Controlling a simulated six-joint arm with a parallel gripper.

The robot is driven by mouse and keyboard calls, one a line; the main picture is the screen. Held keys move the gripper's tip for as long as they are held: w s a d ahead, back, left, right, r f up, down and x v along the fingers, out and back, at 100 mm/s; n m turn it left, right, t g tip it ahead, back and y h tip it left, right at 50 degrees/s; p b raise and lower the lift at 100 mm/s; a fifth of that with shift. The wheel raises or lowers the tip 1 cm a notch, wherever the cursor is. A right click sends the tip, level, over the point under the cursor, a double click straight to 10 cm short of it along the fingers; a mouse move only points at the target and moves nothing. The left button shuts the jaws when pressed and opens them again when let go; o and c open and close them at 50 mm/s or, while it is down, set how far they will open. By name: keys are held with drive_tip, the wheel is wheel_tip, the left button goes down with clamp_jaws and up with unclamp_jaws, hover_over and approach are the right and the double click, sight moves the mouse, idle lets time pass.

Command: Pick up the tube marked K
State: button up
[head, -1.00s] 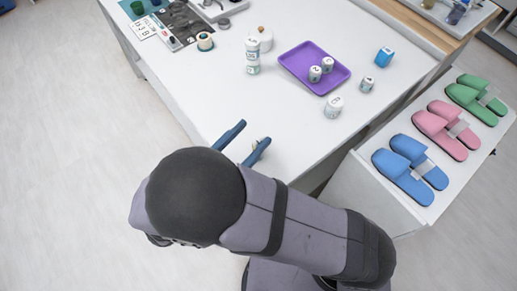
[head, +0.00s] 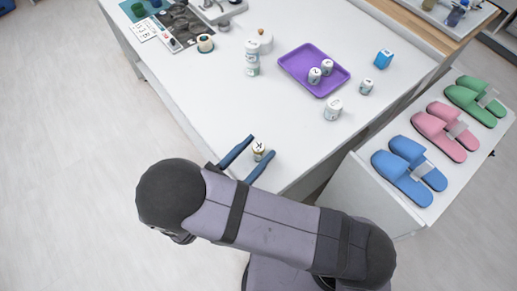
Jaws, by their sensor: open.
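A small pale tube (head: 259,151) stands on the white table near its front edge. The dark letter on its white cap looks like K or X; I cannot tell which. My gripper (head: 261,145) is open, its two blue fingers on either side of this tube. I cannot tell whether either finger touches it.
A white lettered container (head: 252,58) stands left of the tray, with a cream-coloured item (head: 265,40) behind it. A blue box (head: 383,58) is at the right. Slippers (head: 438,135) lie on a side cabinet. The table middle is clear.

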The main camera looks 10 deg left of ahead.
drive_tip(key=shift+p+x, duration=1)
drive_tip(key=shift+x, duration=1.2)
drive_tip(key=shift+w+d, duration=0.25)
drive_tip(key=shift+w, duration=0.05)
drive_tip(key=c, duration=1.1)
